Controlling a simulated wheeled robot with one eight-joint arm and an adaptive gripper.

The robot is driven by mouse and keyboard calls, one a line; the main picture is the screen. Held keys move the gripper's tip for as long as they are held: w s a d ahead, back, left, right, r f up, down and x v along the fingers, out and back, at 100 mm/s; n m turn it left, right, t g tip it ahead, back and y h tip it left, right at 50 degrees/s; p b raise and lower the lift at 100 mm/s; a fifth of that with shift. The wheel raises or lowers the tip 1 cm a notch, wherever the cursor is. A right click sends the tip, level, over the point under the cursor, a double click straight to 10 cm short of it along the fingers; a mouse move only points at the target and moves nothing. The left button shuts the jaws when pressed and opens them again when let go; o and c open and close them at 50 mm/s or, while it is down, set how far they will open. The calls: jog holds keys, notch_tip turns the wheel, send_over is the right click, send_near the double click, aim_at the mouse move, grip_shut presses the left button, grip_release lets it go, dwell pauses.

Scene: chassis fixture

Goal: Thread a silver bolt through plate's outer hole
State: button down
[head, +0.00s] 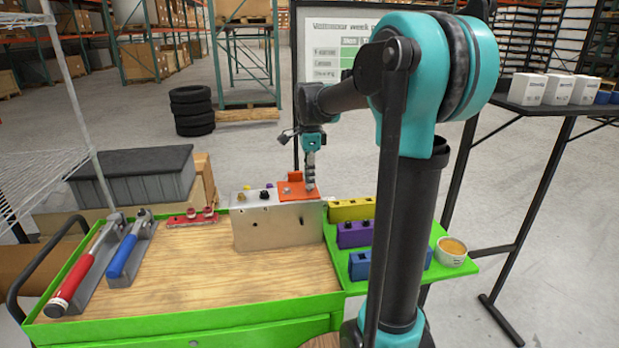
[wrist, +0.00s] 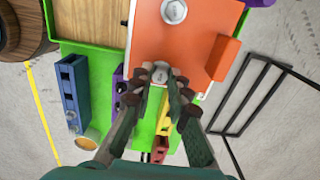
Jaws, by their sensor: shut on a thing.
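The orange plate (head: 296,190) lies on top of the right end of the silver chassis block (head: 275,230), and it fills the upper middle of the wrist view (wrist: 190,48). One silver bolt head (wrist: 174,11) sits on the plate, away from my gripper. My gripper (head: 311,184) points down at the plate's right end. In the wrist view its fingertips (wrist: 160,78) are closed around a second silver bolt (wrist: 160,71) at the plate's near edge. The bolt's shank and the outer hole are hidden, so I cannot tell whether the bolt is in it.
Yellow (head: 352,210), purple (head: 355,234) and blue (head: 360,264) blocks stand on the green side shelf, with a small bowl (head: 452,250). Red (head: 85,270) and blue (head: 125,254) handled tools lie left. The wooden top (head: 200,285) is clear in front.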

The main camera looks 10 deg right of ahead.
jog(key=shift+f, duration=0.15)
jog(key=n, duration=0.5)
jog(key=shift+s, duration=0.1)
jog(key=n, duration=0.5)
jog(key=shift+f, duration=0.1)
